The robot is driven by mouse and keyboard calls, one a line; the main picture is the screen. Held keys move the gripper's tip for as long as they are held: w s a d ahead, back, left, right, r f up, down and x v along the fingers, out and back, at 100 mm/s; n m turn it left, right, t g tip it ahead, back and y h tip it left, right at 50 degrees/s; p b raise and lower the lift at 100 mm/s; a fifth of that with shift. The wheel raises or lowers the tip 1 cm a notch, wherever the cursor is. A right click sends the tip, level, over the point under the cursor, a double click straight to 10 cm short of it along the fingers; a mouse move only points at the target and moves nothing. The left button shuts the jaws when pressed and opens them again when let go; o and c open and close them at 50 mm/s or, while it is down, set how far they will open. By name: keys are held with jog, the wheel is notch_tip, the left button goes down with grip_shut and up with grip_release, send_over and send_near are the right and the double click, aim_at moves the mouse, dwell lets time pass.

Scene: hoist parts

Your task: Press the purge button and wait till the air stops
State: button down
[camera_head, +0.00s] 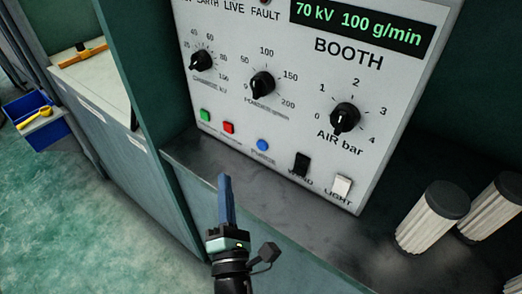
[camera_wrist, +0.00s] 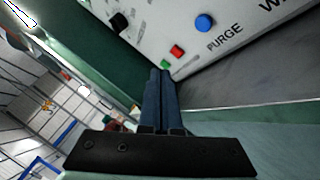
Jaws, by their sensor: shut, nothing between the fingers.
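The purge button is a round blue button (camera_head: 263,145) low on the grey control panel (camera_head: 225,85), right of a green button (camera_head: 205,115) and a red button (camera_head: 228,127). In the wrist view the purge button (camera_wrist: 204,22) shows at the upper right, above the word PURGE. My gripper (camera_head: 224,180) is shut and empty, its blue fingers together. It is in front of the panel, below and left of the purge button, and apart from it. In the wrist view the fingertips (camera_wrist: 161,72) show left of and below the red button. Nothing hides the purge button.
Black WAND (camera_head: 301,164) and white LIGHT (camera_head: 341,186) switches sit right of the purge button. Three knobs are above. A dark ledge (camera_head: 290,205) runs below the panel, with pleated filters (camera_head: 433,217) at its right. A teal wall edge (camera_head: 145,75) stands left of the panel.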

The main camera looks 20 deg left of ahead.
aim_at(262, 145)
jog(key=shift+w, duration=0.1)
jog(key=w+d, duration=0.1)
jog(key=w, duration=0.1)
jog(key=w+p, duration=0.1)
jog(key=w, duration=0.1)
jog(key=w+d+p, duration=0.1)
jog(key=w, duration=0.2)
jog(key=shift+w+d+r, duration=0.1)
jog(key=shift+d, duration=0.25)
jog(key=shift+w+d, duration=0.2)
jog(key=shift+w, duration=0.3)
jog(key=shift+w, duration=0.15)
dwell(1.5)
jog(key=shift+w+d, duration=0.1)
jog(key=shift+w, duration=0.15)
jog(key=shift+w+d, duration=0.15)
jog(key=shift+w, duration=0.25)
dwell(0.6)
jog(key=shift+s, duration=0.1)
jog(key=shift+s+a, duration=0.25)
jog(key=shift+s, duration=0.45)
jog(key=shift+s, duration=0.1)
